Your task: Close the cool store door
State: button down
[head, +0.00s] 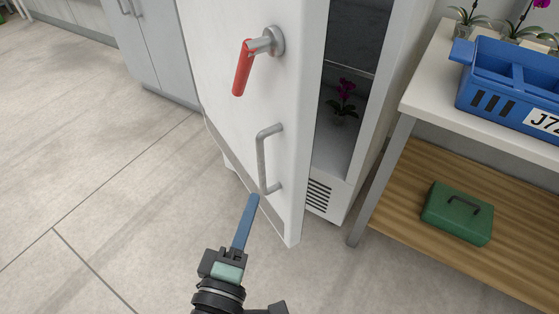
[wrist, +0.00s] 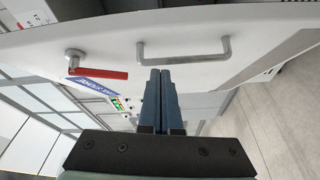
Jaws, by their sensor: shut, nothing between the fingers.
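The cool store door (head: 225,75) is white and stands open, swung out from the cabinet. It has a grey bar handle (head: 262,160) and, above it, a red lever (head: 243,68). Through the gap I see the dark inside of the cool store (head: 352,50) with a magenta orchid (head: 343,95). My gripper (head: 254,198) is shut and empty, close to the lower end of the bar handle in the head view. In the wrist view my gripper (wrist: 160,72) points at the door (wrist: 270,45), near the bar handle (wrist: 184,55), with the red lever (wrist: 100,72) to its left. I cannot tell whether it touches the door.
To the right stands a bench (head: 420,95) with a blue crate (head: 505,100) and potted orchids on top. A green box (head: 457,213) lies on its lower wooden shelf. Grey cabinets (head: 160,45) stand behind the door. The floor at left (head: 80,160) is clear.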

notch_tip(320, 180, down, 3)
jog(key=s+n, duration=0.2)
send_near(285, 160)
jog(key=w+a, duration=0.2)
jog(key=w, duration=0.2)
jog(key=d, duration=0.1)
jog(key=w+d+p, duration=0.1)
jog(key=d, duration=0.1)
jog(key=shift+w+r, duration=0.15)
jog(key=shift+r, duration=0.1)
jog(key=shift+w+d, duration=0.2)
jog(key=shift+d, duration=0.1)
